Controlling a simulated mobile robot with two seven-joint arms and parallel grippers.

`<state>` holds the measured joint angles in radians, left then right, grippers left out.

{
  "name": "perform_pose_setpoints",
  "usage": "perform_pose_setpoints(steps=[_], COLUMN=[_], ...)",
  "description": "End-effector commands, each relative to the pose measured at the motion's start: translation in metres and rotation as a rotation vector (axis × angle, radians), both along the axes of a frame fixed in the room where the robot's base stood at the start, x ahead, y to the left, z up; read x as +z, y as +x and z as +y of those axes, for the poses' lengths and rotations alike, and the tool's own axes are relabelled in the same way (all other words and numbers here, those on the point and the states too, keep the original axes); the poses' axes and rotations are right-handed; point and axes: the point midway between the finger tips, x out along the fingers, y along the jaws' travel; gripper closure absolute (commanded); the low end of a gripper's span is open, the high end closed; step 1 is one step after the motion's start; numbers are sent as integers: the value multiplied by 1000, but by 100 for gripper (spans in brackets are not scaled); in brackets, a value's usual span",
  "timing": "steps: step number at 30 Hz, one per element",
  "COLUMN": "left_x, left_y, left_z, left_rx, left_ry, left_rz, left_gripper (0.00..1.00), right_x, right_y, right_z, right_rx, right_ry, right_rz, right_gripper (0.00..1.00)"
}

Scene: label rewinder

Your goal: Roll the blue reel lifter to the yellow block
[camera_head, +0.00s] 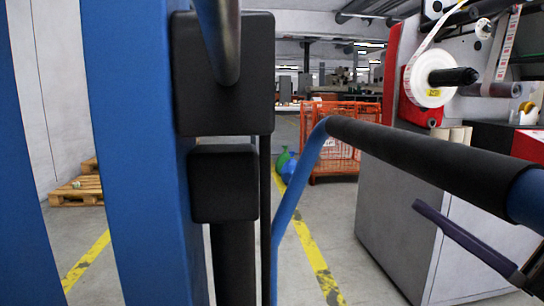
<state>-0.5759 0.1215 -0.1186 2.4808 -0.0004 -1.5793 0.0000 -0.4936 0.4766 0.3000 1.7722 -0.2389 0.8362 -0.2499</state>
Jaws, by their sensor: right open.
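The blue reel lifter (135,150) fills the left and middle of the head view, very close to me. Its upright blue column carries two black boxes. Its bent blue handle with a black grip sleeve (420,155) reaches across to the right edge. My right gripper (470,242) shows partly at the lower right, as a long dark finger below the handle. It is open, and I see nothing held in it. Whether it touches the handle is hard to tell. My left gripper is not in view. I cannot make out a yellow block.
A grey machine cabinet (385,230) with a white label reel (430,75) stands close on the right. An orange mesh cage (340,130) stands farther back, with green and blue objects beside it. A wooden pallet (75,190) lies at left. Yellow lines (318,255) mark the floor.

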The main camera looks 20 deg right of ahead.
Motion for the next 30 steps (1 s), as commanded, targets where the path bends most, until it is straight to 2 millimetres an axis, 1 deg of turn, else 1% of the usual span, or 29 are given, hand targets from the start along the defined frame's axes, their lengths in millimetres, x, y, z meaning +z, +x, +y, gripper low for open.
perform_pose_setpoints(steps=[1,9,12,15,19,26,30], left_x=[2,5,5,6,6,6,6], left_y=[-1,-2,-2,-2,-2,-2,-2], left_z=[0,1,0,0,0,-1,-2], left_rx=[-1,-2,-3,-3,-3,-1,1], left_ry=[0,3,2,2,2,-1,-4], left_rz=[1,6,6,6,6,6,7], left_gripper=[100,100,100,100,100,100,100], right_x=[6,27,32,36,37,37,37], right_y=[6,49,61,70,75,75,75], right_z=[4,24,30,34,36,37,37], right_rx=[3,2,0,0,0,0,0], right_ry=[0,0,0,1,2,1,1], right_rz=[-4,-5,-3,0,1,3,3], right_gripper=[31,31,31,31,31,31,47])
